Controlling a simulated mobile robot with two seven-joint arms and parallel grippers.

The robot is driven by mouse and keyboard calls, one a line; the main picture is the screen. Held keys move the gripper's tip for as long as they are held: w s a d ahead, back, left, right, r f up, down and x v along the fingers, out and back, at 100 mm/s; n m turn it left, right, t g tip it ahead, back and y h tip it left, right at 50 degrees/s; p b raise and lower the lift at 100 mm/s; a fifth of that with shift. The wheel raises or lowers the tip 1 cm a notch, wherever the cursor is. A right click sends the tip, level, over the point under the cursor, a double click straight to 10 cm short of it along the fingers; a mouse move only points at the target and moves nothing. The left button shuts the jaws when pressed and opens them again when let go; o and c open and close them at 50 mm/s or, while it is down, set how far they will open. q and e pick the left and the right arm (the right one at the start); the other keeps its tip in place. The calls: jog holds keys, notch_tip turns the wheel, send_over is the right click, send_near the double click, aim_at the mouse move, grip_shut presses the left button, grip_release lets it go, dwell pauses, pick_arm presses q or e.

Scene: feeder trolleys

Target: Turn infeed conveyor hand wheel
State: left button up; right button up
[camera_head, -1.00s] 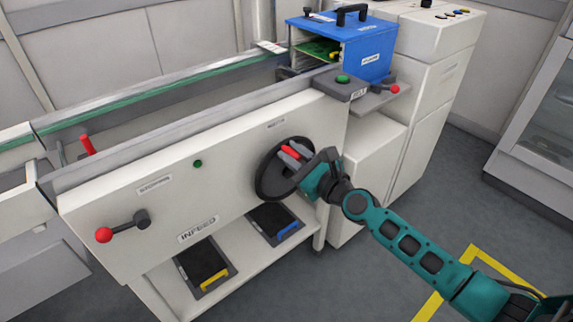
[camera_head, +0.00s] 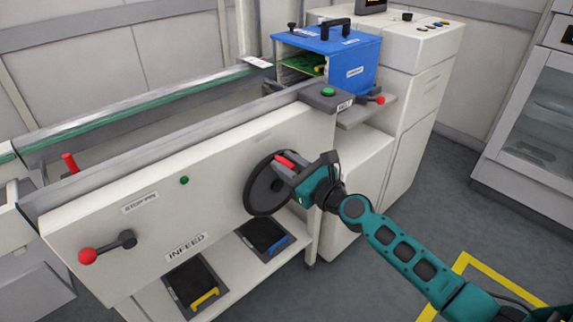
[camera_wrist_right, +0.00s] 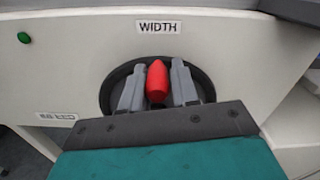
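The hand wheel (camera_head: 253,196) is a dark round wheel on the white front panel of the infeed conveyor (camera_head: 95,225). It also shows in the right wrist view (camera_wrist_right: 108,92), below a WIDTH label. Its red handle knob (camera_wrist_right: 157,84) lies between the two grey fingers of my right gripper (camera_wrist_right: 157,78), which sit close against its sides. In the head view the red knob (camera_head: 285,160) is at the upper right of the wheel, and my right gripper (camera_head: 288,168) covers part of the rim. My left gripper is not in view.
A red-knobbed lever (camera_head: 88,256) is at the panel's left. A blue box (camera_head: 350,65) stands at the conveyor's far end, with a small red-knobbed lever (camera_head: 378,100) before it. Black trays (camera_head: 190,280) lie on the shelf below. The floor at right is clear.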

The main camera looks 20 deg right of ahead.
jog(key=o, duration=0.3)
jog(key=shift+a, duration=0.1)
jog(key=shift+s+d+f, duration=0.1)
jog(key=shift+s+d, duration=0.1)
jog(key=shift+s, duration=0.35)
jog(key=b+v, duration=0.2)
jog(key=v, duration=0.9)
jog(key=shift+s+d+b, duration=0.1)
jog(key=shift+s+b, duration=0.3)
